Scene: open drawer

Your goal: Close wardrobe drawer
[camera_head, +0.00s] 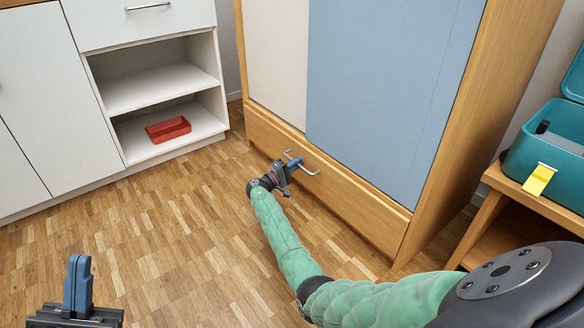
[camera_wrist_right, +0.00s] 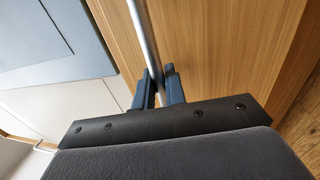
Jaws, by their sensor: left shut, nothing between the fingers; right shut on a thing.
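The wardrobe drawer (camera_head: 345,195) is the low wooden front under the wardrobe's white and blue doors. Its top edge shows as a thin strip, so it looks at most slightly out; I cannot tell exactly how far. Its metal bar handle (camera_head: 311,170) stands out from the front. My right gripper (camera_head: 293,163) is shut on the handle, left of its near end. In the right wrist view the handle (camera_wrist_right: 143,30) runs between the two blue fingers of this gripper (camera_wrist_right: 160,88). My left gripper (camera_head: 77,262) is shut and empty, above the floor at lower left.
The wardrobe (camera_head: 385,90) stands upright behind the drawer. A white cabinet (camera_head: 70,90) at left holds a red tray (camera_head: 168,129) on its low shelf. A teal toolbox (camera_head: 545,150) sits on a wooden stand (camera_head: 510,188) at right. The parquet floor (camera_head: 180,215) before the drawer is clear.

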